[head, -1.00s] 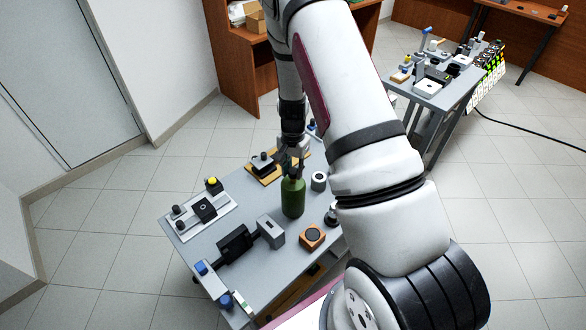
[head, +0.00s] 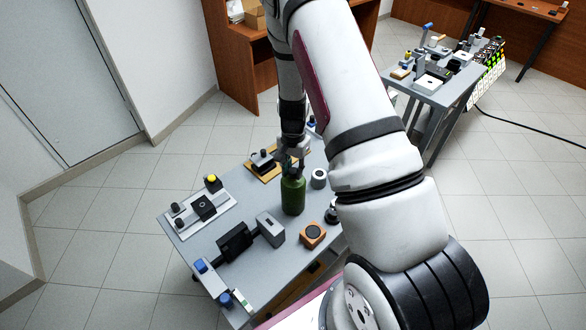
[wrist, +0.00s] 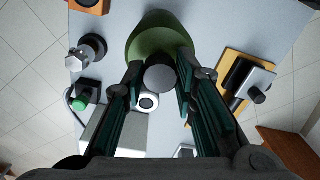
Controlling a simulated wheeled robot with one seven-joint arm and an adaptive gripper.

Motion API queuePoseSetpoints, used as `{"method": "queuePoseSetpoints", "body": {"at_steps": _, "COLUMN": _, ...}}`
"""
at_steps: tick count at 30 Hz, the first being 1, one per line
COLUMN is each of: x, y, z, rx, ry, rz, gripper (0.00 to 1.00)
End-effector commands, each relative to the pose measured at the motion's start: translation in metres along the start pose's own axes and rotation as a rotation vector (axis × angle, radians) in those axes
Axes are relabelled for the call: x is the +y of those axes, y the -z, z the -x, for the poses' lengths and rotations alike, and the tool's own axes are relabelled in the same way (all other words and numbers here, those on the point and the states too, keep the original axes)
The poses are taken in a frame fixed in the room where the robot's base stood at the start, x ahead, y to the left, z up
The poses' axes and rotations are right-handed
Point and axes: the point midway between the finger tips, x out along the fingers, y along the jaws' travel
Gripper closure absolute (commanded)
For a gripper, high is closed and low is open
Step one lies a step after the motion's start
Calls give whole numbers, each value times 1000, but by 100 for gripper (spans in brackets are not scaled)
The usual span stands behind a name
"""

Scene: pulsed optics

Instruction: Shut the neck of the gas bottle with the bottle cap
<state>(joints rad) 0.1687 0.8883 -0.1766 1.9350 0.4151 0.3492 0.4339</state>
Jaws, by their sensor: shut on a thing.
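The green gas bottle (head: 293,196) stands upright on the grey table, and its shoulder (wrist: 158,38) also shows in the wrist view. My gripper (head: 292,165) is right above the bottle, pointing down. In the wrist view my gripper (wrist: 160,80) is shut on a round dark grey piece, which looks like the bottle cap (wrist: 160,79). The cap overlaps the near side of the bottle's top in that view. The bottle's neck is hidden behind the cap and fingers, so I cannot tell whether cap and neck touch.
A grey ring-like cylinder (head: 318,179) stands just right of the bottle. A wooden block with a dark disc (head: 312,235), a grey box (head: 270,229) and a dark device on an orange board (head: 263,160) are close around. A white plate with black mounts (head: 202,209) lies left.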

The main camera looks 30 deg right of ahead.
Motion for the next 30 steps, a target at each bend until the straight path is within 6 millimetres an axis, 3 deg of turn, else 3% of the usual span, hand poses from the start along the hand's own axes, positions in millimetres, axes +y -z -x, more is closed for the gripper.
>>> {"method": "queuePoseSetpoints", "body": {"at_steps": 4, "x": 0, "y": 0, "z": 0, "rx": -1, "ry": 1, "rz": 65, "gripper": 100}}
{"method": "queuePoseSetpoints", "body": {"at_steps": 30, "x": 1, "y": 0, "z": 0, "rx": -4, "ry": 5, "rz": 1113, "gripper": 100}}
